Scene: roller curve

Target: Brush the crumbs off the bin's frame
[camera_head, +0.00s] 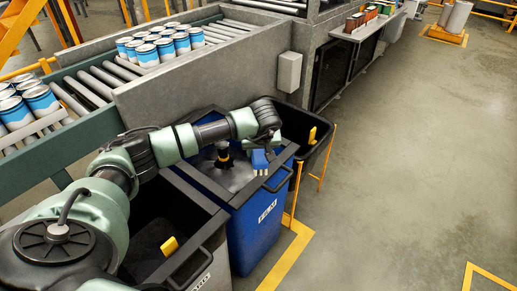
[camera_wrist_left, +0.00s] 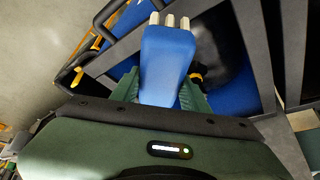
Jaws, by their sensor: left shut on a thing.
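My left gripper (camera_head: 266,141) is shut on a blue brush (camera_head: 260,161) and holds it at the right part of the blue bin's top. In the left wrist view the blue brush (camera_wrist_left: 167,62) sits between the green fingers of my left gripper (camera_wrist_left: 160,95), with pale bristle tufts at its far end. The blue bin (camera_head: 258,226) has a white label and a dark grey frame (camera_head: 219,196) around its top. I cannot tell whether the brush touches the frame. No crumbs can be made out. My right gripper is not in view.
A dark bin (camera_head: 310,132) stands behind the blue one and a grey bin (camera_head: 204,272) in front, each with a yellow item. A roller conveyor (camera_head: 92,90) carries blue and white cans behind a grey wall (camera_head: 210,82). The floor (camera_head: 410,170) at right is mostly clear.

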